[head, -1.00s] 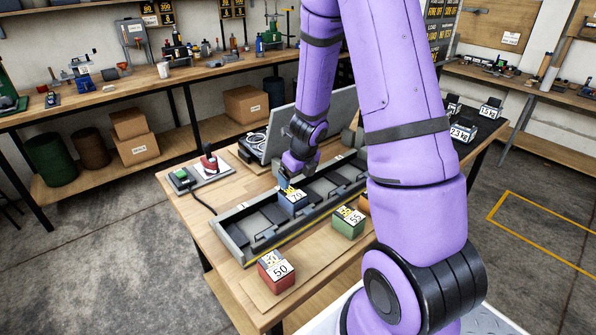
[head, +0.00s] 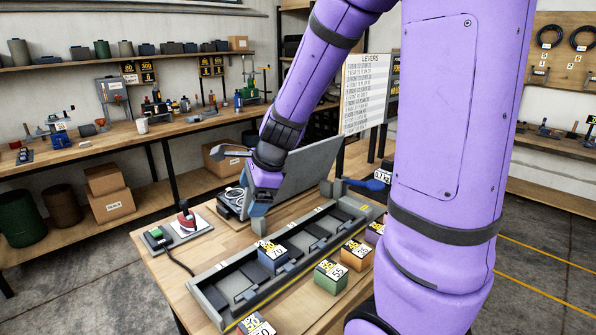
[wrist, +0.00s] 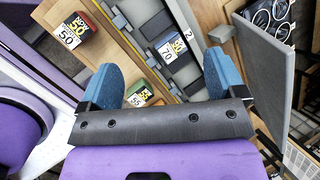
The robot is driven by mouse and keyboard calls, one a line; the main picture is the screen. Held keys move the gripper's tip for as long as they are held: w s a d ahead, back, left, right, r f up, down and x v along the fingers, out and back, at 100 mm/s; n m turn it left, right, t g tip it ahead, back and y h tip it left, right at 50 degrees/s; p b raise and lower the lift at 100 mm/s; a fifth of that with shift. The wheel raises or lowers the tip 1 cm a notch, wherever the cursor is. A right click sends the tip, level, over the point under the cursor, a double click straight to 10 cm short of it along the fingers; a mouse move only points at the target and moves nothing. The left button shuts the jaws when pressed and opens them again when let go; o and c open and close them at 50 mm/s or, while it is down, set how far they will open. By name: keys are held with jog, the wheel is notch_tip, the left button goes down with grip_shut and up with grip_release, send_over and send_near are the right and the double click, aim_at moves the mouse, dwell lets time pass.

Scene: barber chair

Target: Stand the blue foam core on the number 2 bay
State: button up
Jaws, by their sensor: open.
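The blue foam core (head: 270,258), marked 70, stands in a bay of the long grey tray (head: 208,301). In the wrist view the blue core (wrist: 173,53) sits beside a small number 2 label (wrist: 188,34) on the tray. It looks level, though its base is hidden inside the tray. My gripper (head: 258,222) is above and behind the core, clear of it. In the wrist view my gripper's blue fingers (wrist: 176,82) are wide apart with nothing between them.
A red block (head: 257,326), a green block (head: 331,278), an orange block (head: 356,256) and a purple block (head: 375,234) stand in front of the tray. A grey upright panel (head: 305,172) stands behind it.

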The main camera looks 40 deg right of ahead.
jog(key=s+a+r+n+h, duration=0.1)
jog(key=s+a+r+n, duration=0.1)
jog(key=s+r+n, duration=0.5)
jog(key=s+a+r+n+h, duration=0.1)
jog(key=s+a+r+n, duration=0.1)
jog(key=s+r+n, duration=0.5)
jog(key=s+n, duration=0.5)
jog(key=n, duration=0.2)
jog(key=shift+s+n+t, duration=0.3)
jog(key=shift+s+n, duration=0.1)
